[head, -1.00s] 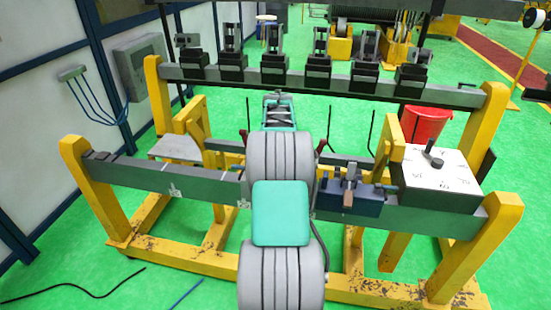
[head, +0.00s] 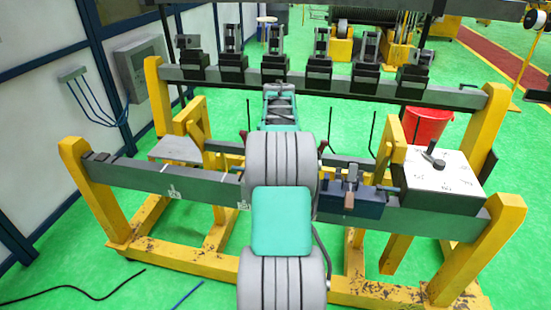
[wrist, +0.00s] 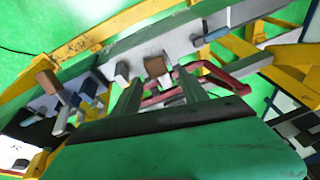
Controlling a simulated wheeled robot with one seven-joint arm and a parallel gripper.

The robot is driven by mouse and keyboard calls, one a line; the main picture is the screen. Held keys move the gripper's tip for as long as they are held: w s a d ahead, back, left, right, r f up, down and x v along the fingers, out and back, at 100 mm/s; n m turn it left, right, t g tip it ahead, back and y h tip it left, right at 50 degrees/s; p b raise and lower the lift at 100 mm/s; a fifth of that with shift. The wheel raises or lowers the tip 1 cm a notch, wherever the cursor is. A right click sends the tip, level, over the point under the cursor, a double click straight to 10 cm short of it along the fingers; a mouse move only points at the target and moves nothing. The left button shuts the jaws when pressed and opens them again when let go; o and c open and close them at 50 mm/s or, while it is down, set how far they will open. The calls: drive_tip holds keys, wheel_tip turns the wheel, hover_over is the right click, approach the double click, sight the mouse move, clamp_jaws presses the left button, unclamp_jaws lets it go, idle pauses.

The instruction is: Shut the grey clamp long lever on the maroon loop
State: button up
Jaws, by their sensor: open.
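In the wrist view my gripper (wrist: 156,82) is open, with its two grey fingers apart. A brown block-shaped tip (wrist: 155,67) shows between and just beyond the fingertips. It looks like a lever end, but I cannot tell whether it touches a finger. The maroon loop (wrist: 232,84) runs beside and behind the right finger, partly hidden by it. In the head view small maroon ends (head: 323,146) show beside my arm. My arm hides the middle of the beam there, so the grey clamp's long lever cannot be made out clearly.
A blue clamp block (head: 365,204) with a brown-tipped lever stands on the front beam (head: 150,178), right of my arm. A white dial box (head: 440,172) is farther right. Several black clamps line the rear beam (head: 420,88). A red bucket (head: 428,124) stands behind.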

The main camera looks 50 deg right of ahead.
drive_tip(key=shift+v, duration=2.35)
